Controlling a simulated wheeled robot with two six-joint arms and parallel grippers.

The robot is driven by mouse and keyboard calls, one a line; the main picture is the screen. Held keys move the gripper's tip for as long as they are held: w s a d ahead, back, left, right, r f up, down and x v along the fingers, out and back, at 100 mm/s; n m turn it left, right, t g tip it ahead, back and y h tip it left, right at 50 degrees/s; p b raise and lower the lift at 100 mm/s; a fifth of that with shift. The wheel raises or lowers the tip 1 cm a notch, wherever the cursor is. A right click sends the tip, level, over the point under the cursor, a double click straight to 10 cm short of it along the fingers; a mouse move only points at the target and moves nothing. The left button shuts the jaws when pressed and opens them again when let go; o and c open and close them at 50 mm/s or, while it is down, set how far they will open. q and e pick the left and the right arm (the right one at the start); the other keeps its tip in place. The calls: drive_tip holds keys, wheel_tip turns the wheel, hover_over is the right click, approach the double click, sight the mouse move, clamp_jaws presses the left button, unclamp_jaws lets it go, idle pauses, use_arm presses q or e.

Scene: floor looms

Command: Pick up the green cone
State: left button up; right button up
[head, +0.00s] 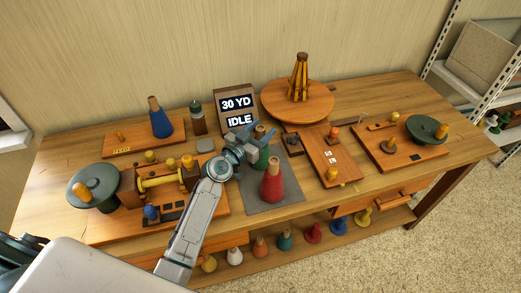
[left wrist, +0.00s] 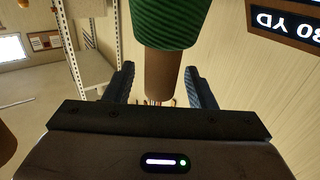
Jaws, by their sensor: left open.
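The green cone (head: 263,157) stands on a dark grey mat (head: 285,198) in the middle of the table, behind the red cone (head: 272,183). My left gripper (head: 250,138) is at its upper part and hides some of it. In the left wrist view the green cone (left wrist: 170,20) shows green thread above a tan core end. That core end lies between the two open fingers of my left gripper (left wrist: 159,72), with gaps visible on both sides. My right gripper is not in view.
A sign (head: 238,108) reads "30 YD" and "IDLE". A blue cone (head: 159,119) stands on a wooden board at the left. A winding device (head: 160,180) is left of my arm. A round wooden stand (head: 297,103) is behind; more boards lie right.

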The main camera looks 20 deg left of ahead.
use_arm(q)
clamp_jaws()
drive_tip(key=shift+r, duration=0.1)
